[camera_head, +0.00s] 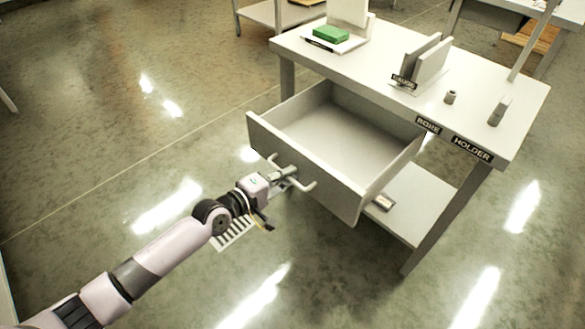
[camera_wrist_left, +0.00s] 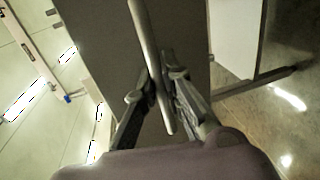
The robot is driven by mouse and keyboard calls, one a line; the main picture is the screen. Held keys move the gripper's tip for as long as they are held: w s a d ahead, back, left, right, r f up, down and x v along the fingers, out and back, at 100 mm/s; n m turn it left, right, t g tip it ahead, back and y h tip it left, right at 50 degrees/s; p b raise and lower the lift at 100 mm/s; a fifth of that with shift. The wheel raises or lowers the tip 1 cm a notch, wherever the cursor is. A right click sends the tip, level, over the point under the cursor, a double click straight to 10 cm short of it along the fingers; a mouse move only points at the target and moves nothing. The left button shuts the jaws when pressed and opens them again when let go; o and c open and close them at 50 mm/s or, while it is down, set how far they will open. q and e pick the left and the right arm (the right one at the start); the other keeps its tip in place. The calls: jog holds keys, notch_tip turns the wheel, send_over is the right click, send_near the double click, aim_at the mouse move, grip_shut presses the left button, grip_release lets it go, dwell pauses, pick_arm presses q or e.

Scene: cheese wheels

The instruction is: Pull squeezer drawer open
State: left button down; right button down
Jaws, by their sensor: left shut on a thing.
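The drawer (camera_head: 335,130) of the white table is pulled well out, and its inside looks empty in the head view. Its front panel (camera_head: 300,165) carries a bar handle (camera_head: 304,185). My left gripper (camera_head: 286,177) is at the handle, with the arm coming in from the lower left. In the left wrist view the left gripper (camera_wrist_left: 160,85) is shut on the handle (camera_wrist_left: 146,38), one finger on each side of the bar. The grey drawer front (camera_wrist_left: 95,45) lies just beyond the fingers. My right gripper is in neither view.
The table top (camera_head: 400,65) bears a green block (camera_head: 331,33), a small grey cylinder (camera_head: 450,97) and upright plates (camera_head: 432,62). A lower shelf (camera_head: 425,205) sits under the drawer, with a small item (camera_head: 384,202) on it. The floor in front is clear.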

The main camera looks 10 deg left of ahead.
pick_arm(q)
jog(key=shift+s+a, duration=0.2)
jog(key=c, duration=2)
grip_release()
jog(key=v, duration=1.2)
